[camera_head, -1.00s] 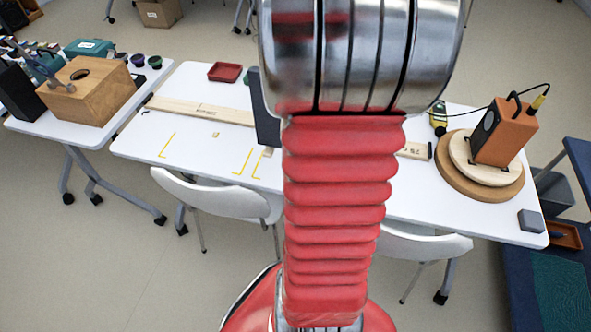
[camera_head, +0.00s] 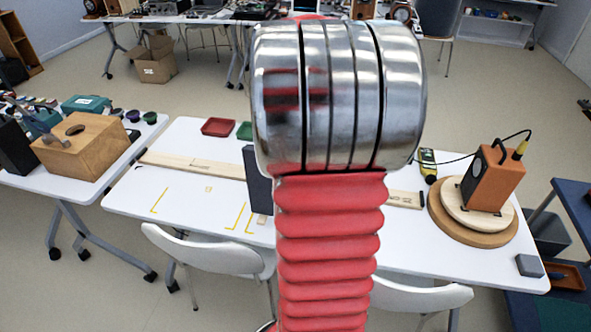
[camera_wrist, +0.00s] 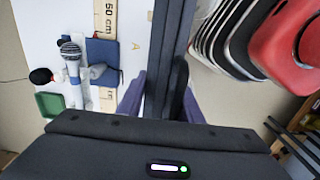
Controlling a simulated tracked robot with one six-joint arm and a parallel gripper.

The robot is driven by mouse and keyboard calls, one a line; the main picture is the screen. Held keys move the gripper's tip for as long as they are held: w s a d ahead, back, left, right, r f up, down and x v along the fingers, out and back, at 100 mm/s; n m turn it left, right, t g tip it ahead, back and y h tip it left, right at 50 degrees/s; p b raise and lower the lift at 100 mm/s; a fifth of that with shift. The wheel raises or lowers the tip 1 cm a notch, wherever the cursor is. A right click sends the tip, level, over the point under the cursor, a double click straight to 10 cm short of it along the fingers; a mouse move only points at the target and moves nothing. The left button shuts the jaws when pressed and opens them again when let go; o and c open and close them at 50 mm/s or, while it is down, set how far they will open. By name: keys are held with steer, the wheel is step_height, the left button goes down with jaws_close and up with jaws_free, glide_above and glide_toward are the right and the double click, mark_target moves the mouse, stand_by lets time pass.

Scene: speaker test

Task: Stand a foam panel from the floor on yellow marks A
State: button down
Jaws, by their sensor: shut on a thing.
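My gripper (camera_wrist: 162,92) is shut on a dark foam panel (camera_wrist: 172,40), which runs up between its purple fingers in the wrist view. In the head view a dark upright panel (camera_head: 257,178) shows beside my arm and appears to be the same one; my arm hides part of it and the gripper. I cannot tell whether its lower edge touches the table. Yellow marks lie on the white table: one at the left (camera_head: 159,199) and a close pair (camera_head: 236,216) just left of the panel. A letter A (camera_wrist: 135,46) shows on the table in the wrist view.
A long wooden ruler (camera_head: 195,167) lies behind the marks. A microphone (camera_wrist: 71,52) stands near a blue pad. An orange speaker (camera_head: 490,180) sits on a round turntable at the right. White chairs (camera_head: 205,247) stand at the table's front.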

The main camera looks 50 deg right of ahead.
steer(key=shift+f, duration=1.85)
steer(key=c, duration=1.3)
jaws_free()
steer(key=shift+f, duration=0.1)
steer(key=shift+o, duration=0.2)
step_height(320, 180, up, 12)
steer(key=shift+r, duration=0.15)
